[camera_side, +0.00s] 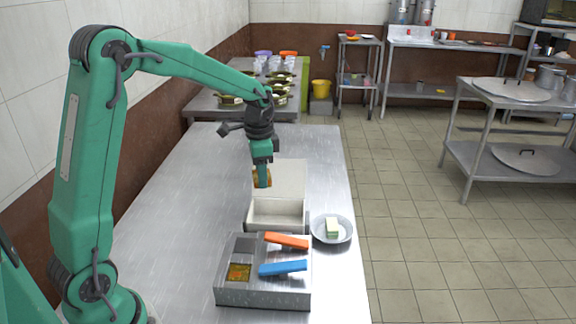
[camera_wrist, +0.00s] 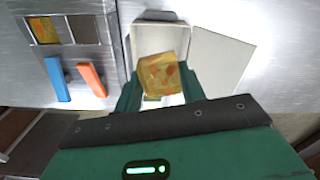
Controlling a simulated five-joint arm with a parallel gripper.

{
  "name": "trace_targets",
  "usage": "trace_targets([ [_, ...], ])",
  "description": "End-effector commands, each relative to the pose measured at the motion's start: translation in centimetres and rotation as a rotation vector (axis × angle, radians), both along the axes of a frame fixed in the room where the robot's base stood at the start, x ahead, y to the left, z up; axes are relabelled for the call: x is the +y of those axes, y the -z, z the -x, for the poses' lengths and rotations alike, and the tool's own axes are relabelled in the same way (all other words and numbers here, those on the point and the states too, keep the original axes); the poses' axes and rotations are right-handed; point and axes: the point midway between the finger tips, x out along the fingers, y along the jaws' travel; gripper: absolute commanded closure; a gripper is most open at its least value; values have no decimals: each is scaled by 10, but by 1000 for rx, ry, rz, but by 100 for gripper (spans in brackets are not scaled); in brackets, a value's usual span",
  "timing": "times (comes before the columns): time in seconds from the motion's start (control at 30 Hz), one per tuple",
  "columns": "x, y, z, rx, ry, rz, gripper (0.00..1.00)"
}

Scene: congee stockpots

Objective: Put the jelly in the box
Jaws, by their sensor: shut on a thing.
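My gripper (camera_side: 262,180) is shut on a block of amber jelly (camera_wrist: 158,73) with orange bits in it. In the wrist view the jelly sits between the two green fingers (camera_wrist: 160,90). In the side view my gripper holds it raised above the table, over the back part of the box. The box (camera_side: 276,228) is pale cream and open, with its lid (camera_side: 284,176) laid back on the far side. The box (camera_wrist: 133,50) also shows behind the jelly in the wrist view, and the part of its floor that shows is empty. The jelly hides the rest.
A metal tray (camera_side: 262,297) in front of the box has compartments. One holds another amber piece (camera_side: 239,272); an orange bar (camera_side: 286,241) and a blue bar (camera_side: 283,268) lie on its right. A bowl (camera_side: 346,237) with a pale green-and-white block (camera_side: 332,227) stands right of the box.

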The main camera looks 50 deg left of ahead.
Motion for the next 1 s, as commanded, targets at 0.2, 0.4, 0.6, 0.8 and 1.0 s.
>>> trace_targets([
  [0.2,0,11,0,1,0,0,83],
  [0.4,0,24,0,3,0,1,83],
  [0.6,0,38,0,1,0,0,83],
  [0.8,0,52,0,1,0,0,83],
  [1.0,0,66,0,2,0,0,83],
])
